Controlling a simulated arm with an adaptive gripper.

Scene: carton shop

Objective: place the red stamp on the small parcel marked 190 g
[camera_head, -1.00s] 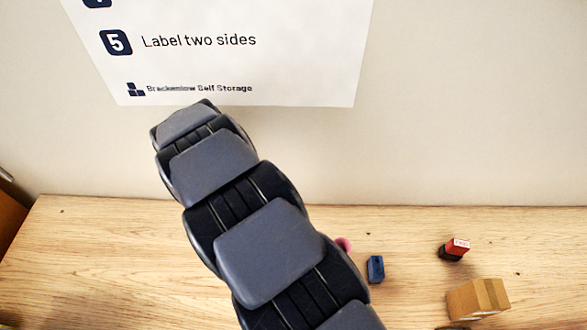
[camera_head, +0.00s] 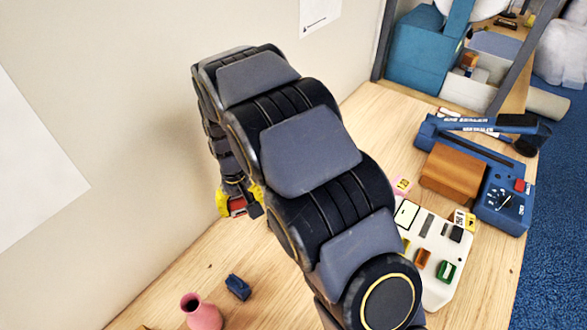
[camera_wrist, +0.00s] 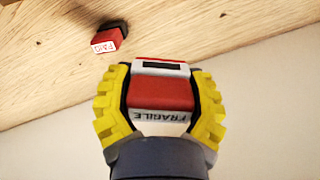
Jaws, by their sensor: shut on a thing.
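My gripper (camera_wrist: 160,76) is shut on a red stamp (camera_wrist: 162,96) with a white end lettered FRAGILE, between its yellow fingers in the wrist view. In the head view my gripper (camera_head: 238,203) shows left of my arm, near the wall, with a bit of red between the fingers. A second red stamp (camera_wrist: 97,41), lettered PAID and with a dark end, lies on the wooden table in the wrist view, apart from my gripper. No parcel with a readable 190 g mark shows now; my arm covers part of the table.
A blue stamp-like block (camera_head: 237,287) and a pink vase (camera_head: 201,312) stand at the front. A white tray (camera_head: 440,292) with small coloured items lies right of my arm. A blue sealer (camera_head: 503,205) with a brown block (camera_head: 453,174) stands beyond.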

